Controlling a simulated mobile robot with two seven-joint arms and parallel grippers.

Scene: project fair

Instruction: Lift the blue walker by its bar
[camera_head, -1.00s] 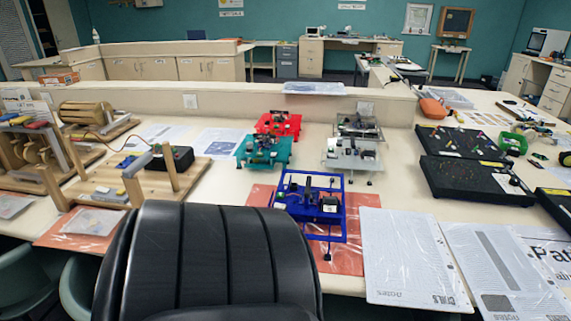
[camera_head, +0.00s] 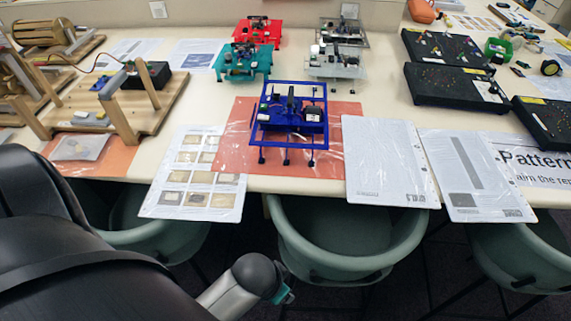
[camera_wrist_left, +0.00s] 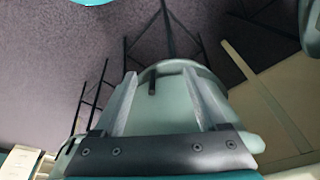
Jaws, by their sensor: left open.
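The blue walker (camera_head: 290,127) stands upright on an orange mat (camera_head: 232,150) near the table's front edge in the head view. It has an open blue frame on thin legs, with dark parts and a small white label inside. My left arm comes in at the lower left, below and in front of the table, apart from the walker. The left wrist view shows my left gripper (camera_wrist_left: 160,105) open and empty, its two fingers spread over a green chair (camera_wrist_left: 172,75). The walker cannot be made out in that view. My right gripper is not in view.
Red (camera_head: 258,32), teal (camera_head: 242,60) and grey (camera_head: 337,62) walkers stand behind. Wooden mechanisms (camera_head: 120,105) are at left and black boards (camera_head: 455,85) at right. Printed sheets (camera_head: 200,180) flank the mat. Green chairs (camera_head: 345,240) line the table's front.

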